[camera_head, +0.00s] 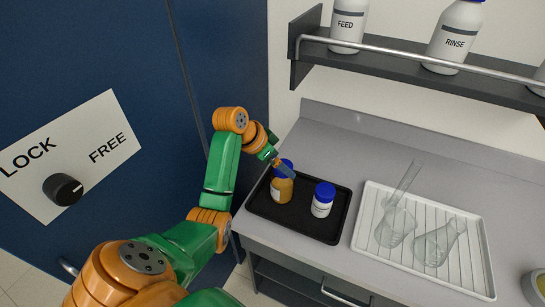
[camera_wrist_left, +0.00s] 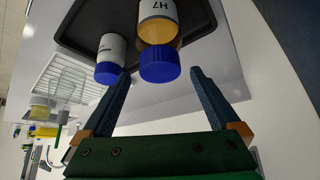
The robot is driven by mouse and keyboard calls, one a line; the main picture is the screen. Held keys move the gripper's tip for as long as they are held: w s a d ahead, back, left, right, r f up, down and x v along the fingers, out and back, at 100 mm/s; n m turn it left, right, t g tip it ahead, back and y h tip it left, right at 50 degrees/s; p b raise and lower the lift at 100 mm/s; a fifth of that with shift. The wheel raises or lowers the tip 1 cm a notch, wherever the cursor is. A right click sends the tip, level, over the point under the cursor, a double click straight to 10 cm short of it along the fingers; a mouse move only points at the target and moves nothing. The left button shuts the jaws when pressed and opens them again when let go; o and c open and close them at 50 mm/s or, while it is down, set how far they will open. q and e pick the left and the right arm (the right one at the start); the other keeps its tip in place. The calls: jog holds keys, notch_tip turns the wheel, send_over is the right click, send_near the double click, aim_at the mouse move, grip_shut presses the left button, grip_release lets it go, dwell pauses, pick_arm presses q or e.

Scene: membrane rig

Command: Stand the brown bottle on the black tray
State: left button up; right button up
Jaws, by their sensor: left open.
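The brown bottle (camera_head: 282,190) has a blue cap and stands upright on the left part of the black tray (camera_head: 292,220). In the left wrist view the bottle (camera_wrist_left: 160,30) shows a white label reading H7, with its blue cap toward me. My left gripper (camera_head: 282,168) is at the bottle's cap, reaching in from the upper left. In the wrist view its open fingers (camera_wrist_left: 160,74) lie on either side of the cap with gaps on both sides. The bottle's base is partly hidden in the wrist view. My right gripper is not in view.
A white bottle with a blue cap (camera_head: 322,202) stands on the tray close to the right of the brown one. A white ribbed rack (camera_head: 368,235) with glassware is further right. A shelf (camera_head: 400,68) with FEED and RINSE bottles hangs above. Grey counter behind the tray is clear.

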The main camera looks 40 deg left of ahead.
pick_arm(q)
jog(key=v, duration=0.6)
jog(key=shift+p, duration=0.4)
